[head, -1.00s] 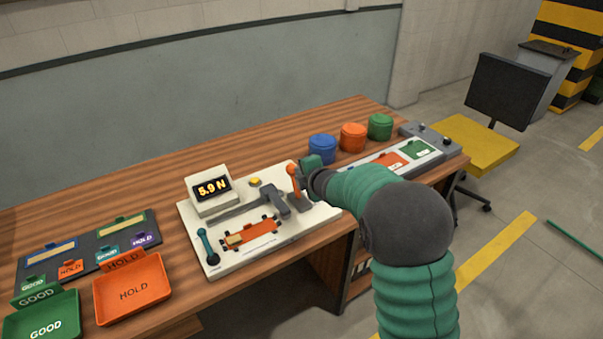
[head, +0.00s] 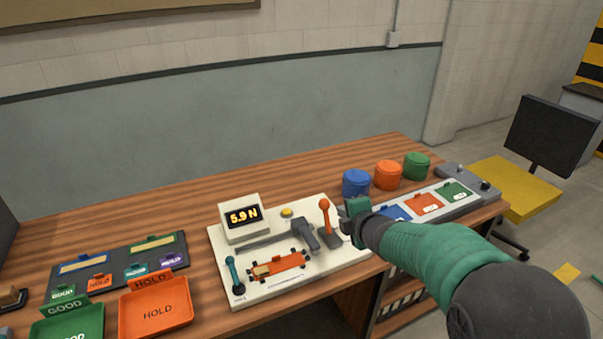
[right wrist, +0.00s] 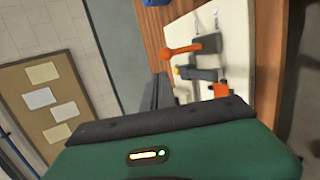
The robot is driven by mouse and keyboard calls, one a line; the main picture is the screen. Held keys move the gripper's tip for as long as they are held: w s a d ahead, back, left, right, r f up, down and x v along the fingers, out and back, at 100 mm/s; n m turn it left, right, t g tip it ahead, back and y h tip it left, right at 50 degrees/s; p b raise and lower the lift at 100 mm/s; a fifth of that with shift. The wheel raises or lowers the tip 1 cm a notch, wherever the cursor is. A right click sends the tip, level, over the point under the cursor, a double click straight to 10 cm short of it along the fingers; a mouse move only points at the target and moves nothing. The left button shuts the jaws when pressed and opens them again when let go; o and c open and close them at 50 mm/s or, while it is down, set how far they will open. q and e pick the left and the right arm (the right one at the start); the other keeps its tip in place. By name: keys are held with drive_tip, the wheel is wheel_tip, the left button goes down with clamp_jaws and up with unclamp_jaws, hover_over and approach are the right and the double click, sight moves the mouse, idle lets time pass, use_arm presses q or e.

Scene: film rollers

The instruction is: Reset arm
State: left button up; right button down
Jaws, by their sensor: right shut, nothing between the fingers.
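The white test device (head: 350,254) sits on the wooden table with a display (head: 243,216) reading 5.9 N. On it are a grey arm (head: 305,236), a lever with an orange knob (head: 324,204), a teal-handled lever (head: 233,274) and an orange piece with dark rollers (head: 290,262). My right gripper (head: 350,210) is shut and empty, just right of the orange-knobbed lever and apart from it. The orange lever also shows in the right wrist view (right wrist: 182,52), beyond the green gripper body. My left gripper is out of view.
Blue (head: 356,183), orange (head: 388,175) and green (head: 417,166) round containers stand behind my right gripper. A grey panel with coloured patches (head: 430,204) lies at right. An orange HOLD tray (head: 158,313) and green GOOD tray (head: 70,326) are front left. The table behind the device is clear.

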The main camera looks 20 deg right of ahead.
drive_tip(key=s+a+f+m+g+p, duration=0.2)
drive_tip(key=s+a+m+g+p, duration=0.1)
drive_tip(key=s+m, duration=0.3)
drive_tip(key=s+a+f+m+g+p, duration=0.3)
drive_tip(key=s+a+m, duration=0.3)
drive_tip(key=s, duration=0.5)
drive_tip(key=s+a+f+m+g+y+p, duration=0.1)
drive_tip(key=s+a+f+m+g+p, duration=0.1)
drive_tip(key=s, duration=0.6)
drive_tip(key=a+m+g, duration=0.1)
drive_tip(key=a+m, duration=0.1)
drive_tip(key=m, duration=0.1)
drive_tip(key=shift+s+a+f+m+g+p, duration=0.2)
drive_tip(key=shift+f+m+g+p, duration=0.1)
drive_tip(key=shift+m+p, duration=0.1)
